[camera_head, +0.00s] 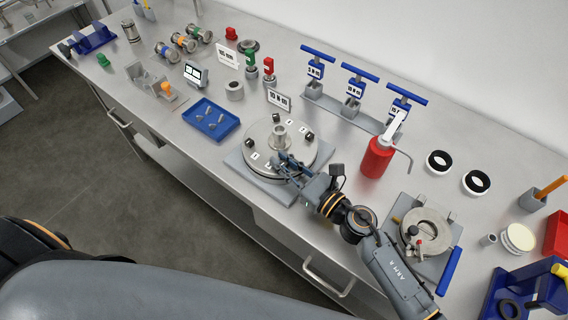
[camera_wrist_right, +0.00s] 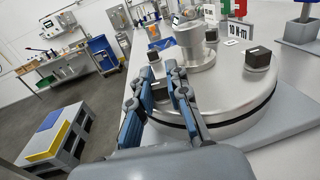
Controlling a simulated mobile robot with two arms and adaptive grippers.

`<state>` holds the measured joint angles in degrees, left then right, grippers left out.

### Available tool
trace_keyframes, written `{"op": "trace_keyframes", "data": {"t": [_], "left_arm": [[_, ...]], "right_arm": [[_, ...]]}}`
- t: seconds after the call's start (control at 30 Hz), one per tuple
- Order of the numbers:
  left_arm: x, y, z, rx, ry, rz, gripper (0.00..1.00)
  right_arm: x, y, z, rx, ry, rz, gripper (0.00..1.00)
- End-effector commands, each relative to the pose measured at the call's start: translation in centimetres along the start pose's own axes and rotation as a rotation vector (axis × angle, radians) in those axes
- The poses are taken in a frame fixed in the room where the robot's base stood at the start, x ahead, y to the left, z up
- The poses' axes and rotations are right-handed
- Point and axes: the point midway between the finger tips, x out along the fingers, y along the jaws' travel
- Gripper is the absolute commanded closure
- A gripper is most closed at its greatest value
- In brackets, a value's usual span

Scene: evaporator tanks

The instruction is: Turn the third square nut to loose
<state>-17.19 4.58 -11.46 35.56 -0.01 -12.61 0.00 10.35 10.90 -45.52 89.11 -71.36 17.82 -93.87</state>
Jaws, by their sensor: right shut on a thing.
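A round metal flange (camera_head: 262,146) with a raised centre pipe (camera_head: 279,136) lies on a grey base plate on the bench. Dark square nuts stand around its rim, such as one at the back (camera_head: 276,118) and one at the right (camera_head: 308,138). Small white labels lie beside them, too small to read. My right gripper (camera_head: 283,161) is at the near edge of the flange. In the right wrist view its blue-padded fingers (camera_wrist_right: 159,78) are closed around a dark square nut (camera_wrist_right: 160,92), partly hidden by them. Other nuts (camera_wrist_right: 257,57) stand clear. My left gripper is out of view.
A "10 N·m" sign (camera_head: 278,98) stands behind the flange. Blue T-handled tools (camera_head: 352,85) stand in a rack behind, near a red bottle (camera_head: 376,158). A blue tray (camera_head: 211,120) is to the left. A valve-like fixture (camera_head: 425,232) sits at the right.

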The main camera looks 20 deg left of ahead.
Motion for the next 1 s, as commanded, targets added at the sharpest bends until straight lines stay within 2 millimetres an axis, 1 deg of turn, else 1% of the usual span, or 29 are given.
{"op": "trace_keyframes", "data": {"t": [0.03, 0.2, 0.73, 0.77, 0.8, 0.87, 1.0], "left_arm": [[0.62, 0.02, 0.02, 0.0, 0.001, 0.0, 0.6], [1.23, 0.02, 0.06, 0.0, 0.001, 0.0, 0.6], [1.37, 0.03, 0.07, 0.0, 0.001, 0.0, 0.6], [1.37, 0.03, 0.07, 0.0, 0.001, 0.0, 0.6], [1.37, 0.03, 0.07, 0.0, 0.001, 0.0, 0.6], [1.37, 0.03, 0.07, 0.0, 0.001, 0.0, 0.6], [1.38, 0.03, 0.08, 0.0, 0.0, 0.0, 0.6]], "right_arm": [[0.03, -0.14, -0.19, -0.003, -0.002, 0.023, 1.0], [0.02, -0.09, -0.1, -0.001, -0.001, 0.078, 1.0], [0.05, -0.04, 0.14, 0.0, -0.003, 0.104, 1.0], [0.05, -0.04, 0.15, 0.0, -0.003, 0.104, 0.8], [0.05, -0.04, 0.15, 0.0, -0.003, 0.104, 0.72], [0.05, -0.03, 0.14, 0.0, -0.003, 0.104, 0.6], [0.04, -0.01, 0.1, 0.0, -0.002, 0.104, 0.6]]}}
